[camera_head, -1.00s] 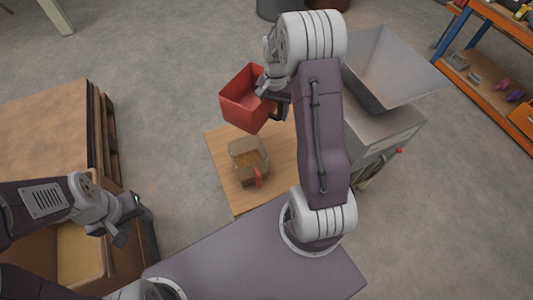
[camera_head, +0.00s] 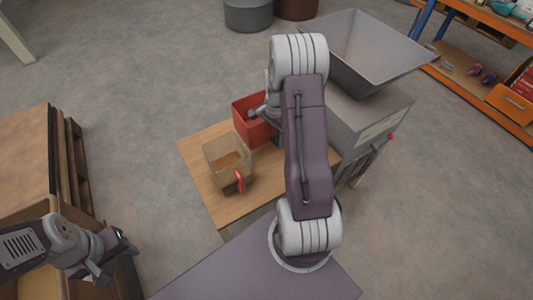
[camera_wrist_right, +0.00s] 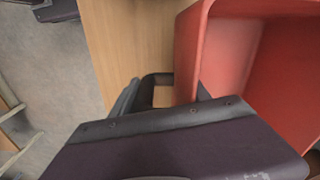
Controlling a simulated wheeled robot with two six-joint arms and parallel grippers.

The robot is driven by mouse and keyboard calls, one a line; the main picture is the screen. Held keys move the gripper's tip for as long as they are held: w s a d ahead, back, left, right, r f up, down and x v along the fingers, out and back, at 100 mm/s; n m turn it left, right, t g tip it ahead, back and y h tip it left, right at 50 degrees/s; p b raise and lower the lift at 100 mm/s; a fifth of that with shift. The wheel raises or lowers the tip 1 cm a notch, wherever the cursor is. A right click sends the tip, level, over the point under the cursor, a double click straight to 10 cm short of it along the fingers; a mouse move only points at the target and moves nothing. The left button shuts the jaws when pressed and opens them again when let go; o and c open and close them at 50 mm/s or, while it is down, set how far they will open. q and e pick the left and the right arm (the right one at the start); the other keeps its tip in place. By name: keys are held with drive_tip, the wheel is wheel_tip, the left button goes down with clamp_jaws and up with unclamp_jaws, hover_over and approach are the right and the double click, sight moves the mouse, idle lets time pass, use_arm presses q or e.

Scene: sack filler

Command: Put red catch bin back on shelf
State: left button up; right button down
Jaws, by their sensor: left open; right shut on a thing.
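The red catch bin (camera_head: 243,122) is open-topped and upright, at the back of a wooden board (camera_head: 205,187) beside the grey filler machine. I cannot tell whether it touches the board. My right gripper (camera_head: 262,112) is shut on its wall, partly hidden behind my right arm. In the right wrist view the bin (camera_wrist_right: 225,55) fills the upper right, with the gripper fingers (camera_wrist_right: 158,92) at its near left wall. My left gripper (camera_head: 112,252) is open and empty at lower left, away from the bin. An orange and blue shelf rack (camera_head: 463,58) stands at upper right.
The filler's steel hopper (camera_head: 372,48) is to the right. Pallets with boxes (camera_head: 25,160) stand at left. Open floor lies behind the board.

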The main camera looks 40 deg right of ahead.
drive_tip(key=a, duration=0.1)
drive_tip(key=a+f, duration=0.2)
drive_tip(key=shift+s, duration=0.3)
wheel_tip(320, 180, down, 4)
drive_tip(key=shift+r+b, duration=0.1)
drive_tip(key=shift+b, duration=0.7)
drive_tip(key=c, duration=0.5)
unclamp_jaws()
drive_tip(key=shift+f, duration=0.2)
wheel_tip(320, 180, up, 12)
drive_tip(key=p, duration=0.3)
drive_tip(key=shift+r, duration=0.2)
